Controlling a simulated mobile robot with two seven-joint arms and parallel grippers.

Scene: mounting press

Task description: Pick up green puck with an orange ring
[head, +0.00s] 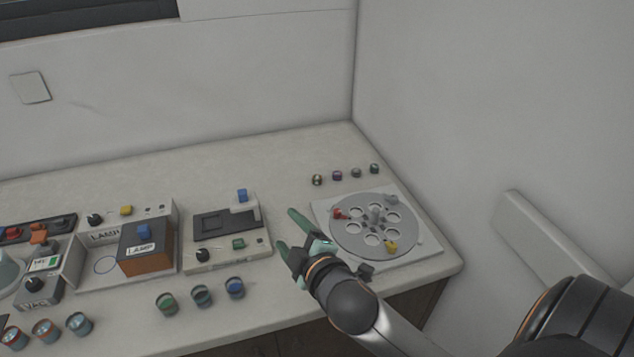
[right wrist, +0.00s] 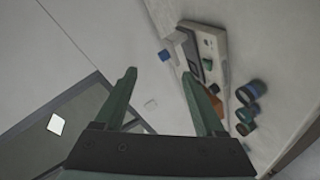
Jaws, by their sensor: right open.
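Two green-topped pucks stand in the front row on the bench in the head view: a green puck (head: 167,303) at the left and a darker green puck (head: 202,295) in the middle. A blue-topped puck (head: 235,288) is at the right of that row. Their ring colours are too small to tell for sure. My right gripper (head: 291,229) is open and empty above the bench, to the right of and behind this row, apart from it. In the right wrist view, the pucks (right wrist: 245,115) lie to the right of the open fingers (right wrist: 159,73). My left gripper is out of view.
A grey round plate with holes (head: 345,238) lies at the right, partly behind my right arm. Several small pucks (head: 337,175) stand behind it. A device with a blue knob (head: 258,246) stands behind the front row. More pucks (head: 45,331) stand at the front left. Walls close the back and right.

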